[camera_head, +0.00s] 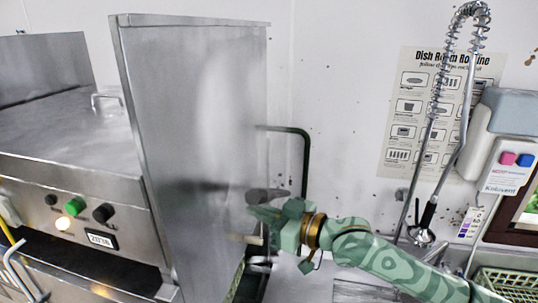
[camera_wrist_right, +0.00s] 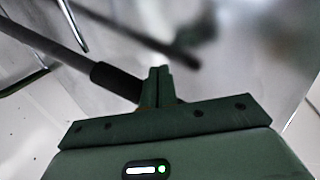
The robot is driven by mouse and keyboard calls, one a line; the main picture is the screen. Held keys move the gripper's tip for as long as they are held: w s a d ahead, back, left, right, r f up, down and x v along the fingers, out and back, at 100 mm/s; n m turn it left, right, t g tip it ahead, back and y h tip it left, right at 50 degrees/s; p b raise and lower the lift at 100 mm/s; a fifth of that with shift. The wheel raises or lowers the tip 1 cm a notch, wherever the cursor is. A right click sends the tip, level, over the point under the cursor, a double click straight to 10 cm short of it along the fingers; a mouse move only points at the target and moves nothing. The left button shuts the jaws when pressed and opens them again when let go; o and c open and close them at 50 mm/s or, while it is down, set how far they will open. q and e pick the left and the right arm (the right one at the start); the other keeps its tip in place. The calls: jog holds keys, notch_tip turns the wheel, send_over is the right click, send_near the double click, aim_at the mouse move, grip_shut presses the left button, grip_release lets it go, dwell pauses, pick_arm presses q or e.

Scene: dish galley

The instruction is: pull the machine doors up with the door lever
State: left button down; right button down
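The machine door (camera_head: 195,120) is a tall steel panel at the left middle of the head view. The door lever is a dark bar (camera_head: 304,160) bent beside the door's right edge, with a dark round grip (camera_head: 266,195) at its low end. My right gripper (camera_head: 252,213) is just below the grip, close to the door. In the right wrist view the gripper's fingers (camera_wrist_right: 157,83) are together, with nothing seen between them. The lever grip (camera_wrist_right: 115,80) runs up against or behind them; I cannot tell whether they touch. My left gripper is out of view.
The steel machine's control panel (camera_head: 75,212) has knobs and a lit lamp at left. A coiled spray hose (camera_head: 440,95) hangs at right, near a wall dispenser (camera_head: 497,140) and a poster (camera_head: 408,105). A green rack (camera_head: 508,284) is at lower right.

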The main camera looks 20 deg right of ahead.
aim_at(268, 193)
jog(key=r, duration=0.1)
jog(key=w+d+r, duration=0.1)
jog(key=w+r, duration=0.1)
jog(key=r, duration=0.1)
jog(key=shift+w+d+r, duration=0.1)
jog(key=shift+w+d, duration=0.1)
jog(key=shift+d, duration=0.1)
jog(key=shift+f, duration=0.65)
jog(key=shift+f+b, duration=0.7)
jog(key=shift+f, duration=0.15)
jog(key=p+v, duration=0.1)
jog(key=v, duration=0.9)
